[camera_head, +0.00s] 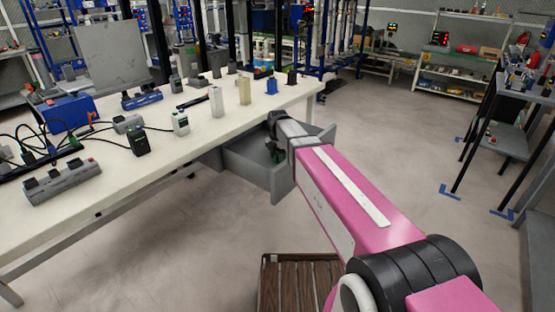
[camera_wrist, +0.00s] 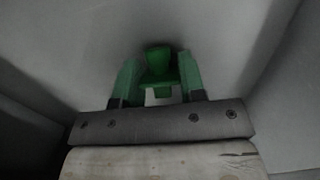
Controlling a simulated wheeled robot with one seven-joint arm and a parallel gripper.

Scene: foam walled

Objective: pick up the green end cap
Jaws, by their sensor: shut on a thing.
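The green end cap (camera_wrist: 158,60) sits between the two green fingers of my gripper (camera_wrist: 159,78) in the wrist view. The fingers are shut on it, one on each side. Pale grey walls surround it on the far side and at both sides. In the head view my gripper (camera_head: 275,152) reaches down into an open grey drawer (camera_head: 243,170) under the white table. Only a small dark green patch shows there, and my arm hides part of the drawer, so I cannot tell the cap from the fingers.
The white table (camera_head: 110,178) carries several small devices, blocks and cables. A grey power strip (camera_head: 62,182) lies near its front edge. A wooden slatted pallet (camera_head: 300,283) is on the floor below my arm. A dark shelf rack (camera_head: 495,125) stands right. The floor between is clear.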

